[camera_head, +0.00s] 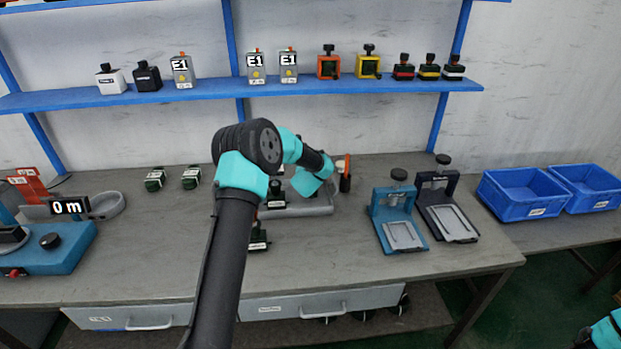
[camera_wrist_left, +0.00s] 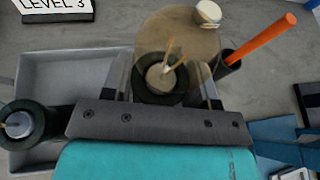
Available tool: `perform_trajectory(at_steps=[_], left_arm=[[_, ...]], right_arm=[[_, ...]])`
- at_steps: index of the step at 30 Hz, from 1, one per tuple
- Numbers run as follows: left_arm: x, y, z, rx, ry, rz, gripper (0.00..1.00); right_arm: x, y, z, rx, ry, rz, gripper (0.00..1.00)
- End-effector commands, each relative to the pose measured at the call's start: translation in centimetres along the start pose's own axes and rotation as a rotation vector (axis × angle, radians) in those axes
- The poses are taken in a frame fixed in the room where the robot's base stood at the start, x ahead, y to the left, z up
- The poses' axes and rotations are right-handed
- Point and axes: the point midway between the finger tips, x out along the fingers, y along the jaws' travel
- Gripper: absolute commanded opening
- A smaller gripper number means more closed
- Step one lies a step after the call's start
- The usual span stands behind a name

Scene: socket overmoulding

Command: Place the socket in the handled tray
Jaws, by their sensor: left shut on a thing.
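My left gripper (camera_wrist_left: 165,85) is shut on a socket, a dark round piece with a tan centre and thin wires (camera_wrist_left: 160,78). In the head view my left wrist hides the fingers and the held socket. A grey tray (camera_wrist_left: 80,65) lies just left of the fingers in the wrist view; it also shows in the head view (camera_head: 315,210) under my wrist. Another dark round piece (camera_wrist_left: 22,125) sits at the tray's left side. I cannot tell the held socket's height. My right gripper is out of view.
A dark cup holds an orange-handled tool (camera_head: 346,165) close right of the gripper. A tan disc (camera_wrist_left: 190,38) lies beyond the held socket. Blue (camera_head: 395,225) and black (camera_head: 447,215) stands are to the right. Two blue bins (camera_head: 525,197) (camera_head: 588,185) stand at the far right.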

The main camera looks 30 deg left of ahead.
Motion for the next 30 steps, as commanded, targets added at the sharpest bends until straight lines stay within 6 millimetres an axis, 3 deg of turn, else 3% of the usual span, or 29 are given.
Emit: perform_trajectory(at_steps=[4,12,24,25,30], left_arm=[[0.8,0.1,-0.1,0.0,0.0,0.0,0.14],[1.9,0.0,-3.0,0.001,-0.001,0.0,0.14],[2.0,0.0,-3.3,0.0,-0.001,-0.001,0.14],[2.0,0.0,-3.3,0.0,0.0,-0.001,0.56],[2.0,0.1,-3.3,0.0,0.0,0.0,0.72]], right_arm=[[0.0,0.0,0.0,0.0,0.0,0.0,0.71],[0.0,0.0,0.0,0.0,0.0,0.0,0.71],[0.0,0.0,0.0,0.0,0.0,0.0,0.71],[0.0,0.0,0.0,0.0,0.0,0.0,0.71],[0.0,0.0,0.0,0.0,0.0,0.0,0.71]])
